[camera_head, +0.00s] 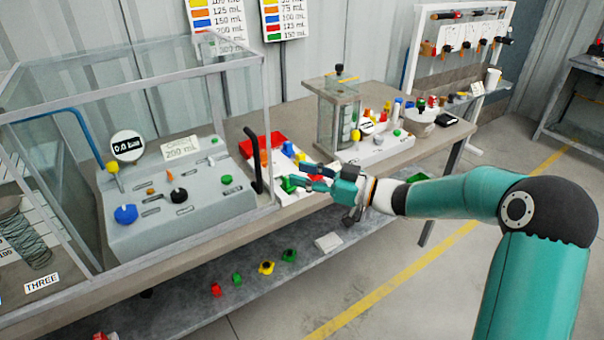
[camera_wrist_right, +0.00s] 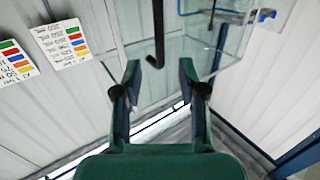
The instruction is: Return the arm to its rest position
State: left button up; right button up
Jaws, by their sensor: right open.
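My right arm reaches in from the right in the head view. Its right gripper (camera_head: 303,177) is over the front of the bench, close to a white tray with coloured parts. In the right wrist view the two fingers of the right gripper (camera_wrist_right: 160,90) stand apart with nothing between them. A black hooked handle (camera_wrist_right: 156,35) shows beyond the fingertips; it also shows left of the gripper in the head view (camera_head: 253,165). My left gripper is in neither view.
A glass enclosure (camera_head: 150,75) surrounds a grey control panel (camera_head: 180,225) at left. A red tray (camera_head: 262,147) and a second pump panel (camera_head: 375,150) stand on the bench. Coloured parts (camera_head: 266,267) lie on the lower shelf. The floor (camera_head: 430,290) at front right is clear.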

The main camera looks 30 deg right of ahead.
jog(key=s+a+f+m+g+h, duration=0.1)
jog(key=a+f+m, duration=0.2)
jog(key=a+f, duration=0.35)
jog(key=s+a+f+m+g+h, duration=0.15)
jog(key=a+f, duration=0.25)
jog(key=f, duration=0.6)
jog(key=s+a+f+m+g, duration=0.1)
jog(key=s+a+f+m, duration=0.15)
jog(key=a+f, duration=0.4)
jog(key=s+d+f+m+g+h, duration=0.1)
jog(key=s+f+g, duration=0.3)
jog(key=s+f, duration=0.4)
jog(key=s+d+f+m+g+h, duration=0.1)
jog(key=s+f+g+h, duration=0.3)
jog(key=s+f, duration=0.5)
jog(key=s+m+g, duration=0.1)
jog(key=s, duration=0.5)
jog(key=shift+s+d+f, duration=0.15)
jog(key=shift+s+f, duration=0.15)
jog(key=shift+g, duration=0.25)
jog(key=shift+w, duration=0.1)
